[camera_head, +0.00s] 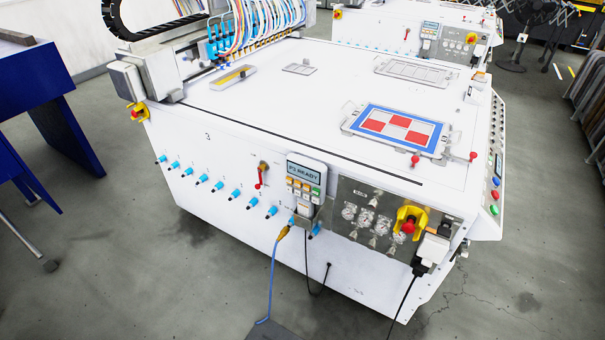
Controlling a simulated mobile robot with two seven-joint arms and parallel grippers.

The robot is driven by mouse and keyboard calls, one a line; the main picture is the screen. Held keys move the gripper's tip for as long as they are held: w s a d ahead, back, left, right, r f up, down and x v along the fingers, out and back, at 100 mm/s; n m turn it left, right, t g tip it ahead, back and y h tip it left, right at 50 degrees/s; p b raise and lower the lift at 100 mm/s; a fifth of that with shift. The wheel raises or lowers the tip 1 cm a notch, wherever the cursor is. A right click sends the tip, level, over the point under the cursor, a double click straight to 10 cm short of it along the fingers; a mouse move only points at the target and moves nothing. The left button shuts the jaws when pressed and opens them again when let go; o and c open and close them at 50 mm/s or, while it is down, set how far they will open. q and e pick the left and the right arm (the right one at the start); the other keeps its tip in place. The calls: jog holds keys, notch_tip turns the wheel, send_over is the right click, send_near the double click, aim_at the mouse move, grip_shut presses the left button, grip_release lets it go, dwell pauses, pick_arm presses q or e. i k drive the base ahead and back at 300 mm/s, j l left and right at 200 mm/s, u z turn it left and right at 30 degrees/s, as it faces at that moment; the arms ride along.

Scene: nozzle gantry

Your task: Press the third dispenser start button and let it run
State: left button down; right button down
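A large white dispenser machine (250,130) fills the middle of the view, with a "3" on its front side. A slanted control strip (499,160) runs along its right end. It carries a blue button (496,181), a red button (494,195) and a green button (494,209). I cannot read any label that marks a start button. A keypad box (306,180) on the front has a lit display that seems to end in "READY". Neither of my grippers is in view.
A framed red, white and blue plate (403,128) lies on the machine top. A yellow-collared red emergency stop (409,226) sits at the front right corner. Cables hang to the floor. A second machine (390,30) stands behind, and a blue table (35,80) at left.

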aim_at(493, 209)
jog(key=z, duration=1.35)
